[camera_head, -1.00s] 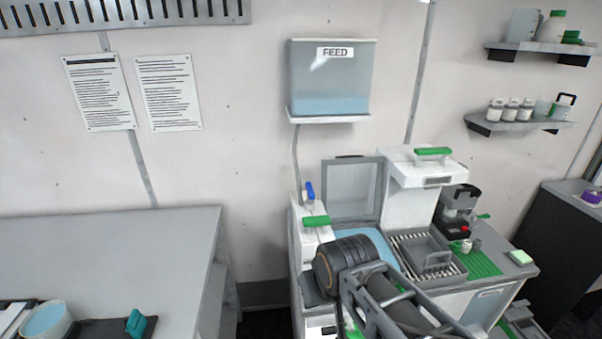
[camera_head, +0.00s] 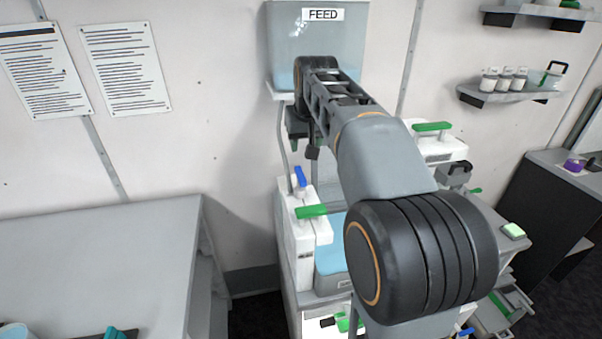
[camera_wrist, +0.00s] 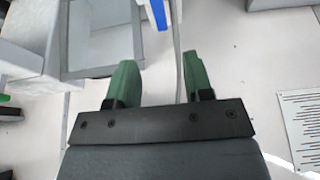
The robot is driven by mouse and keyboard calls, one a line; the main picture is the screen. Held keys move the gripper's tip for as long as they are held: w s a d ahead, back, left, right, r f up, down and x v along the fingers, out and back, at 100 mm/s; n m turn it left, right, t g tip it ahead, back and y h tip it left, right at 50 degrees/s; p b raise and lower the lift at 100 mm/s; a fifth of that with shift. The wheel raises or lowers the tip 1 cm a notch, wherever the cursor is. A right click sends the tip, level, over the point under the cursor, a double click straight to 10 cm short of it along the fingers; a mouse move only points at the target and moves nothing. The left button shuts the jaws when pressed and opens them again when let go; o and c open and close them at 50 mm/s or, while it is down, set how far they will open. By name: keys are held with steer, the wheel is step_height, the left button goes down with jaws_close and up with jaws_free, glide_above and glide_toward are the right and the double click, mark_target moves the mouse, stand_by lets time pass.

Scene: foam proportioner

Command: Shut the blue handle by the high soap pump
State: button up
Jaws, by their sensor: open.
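The blue handle (camera_head: 300,177) stands nearly upright, slightly tilted, on top of the white soap pump (camera_head: 305,240), just behind the pump's green handle (camera_head: 312,211). My gripper (camera_head: 302,146) hangs in front of the wall above the blue handle, apart from it, and my arm partly hides it. In the wrist view my gripper's two green fingers (camera_wrist: 159,68) are spread with nothing between them. The blue handle (camera_wrist: 156,12) shows there at the top edge, beyond the fingertips and cut off by the frame.
The FEED tank (camera_head: 318,45) hangs on the wall behind my arm, with a thin hose (camera_head: 282,140) running down beside the blue handle. A grey table (camera_head: 90,255) stands at left. My arm hides much of the machine at right.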

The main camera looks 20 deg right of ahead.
mark_target(300, 173)
steer(key=p+x, duration=0.1)
steer(key=x, duration=1.2)
steer(key=shift+w+d+f+p, duration=0.2)
steer(key=shift+w+f+p, duration=0.05)
steer(key=shift+w+p, duration=0.05)
jaws_close()
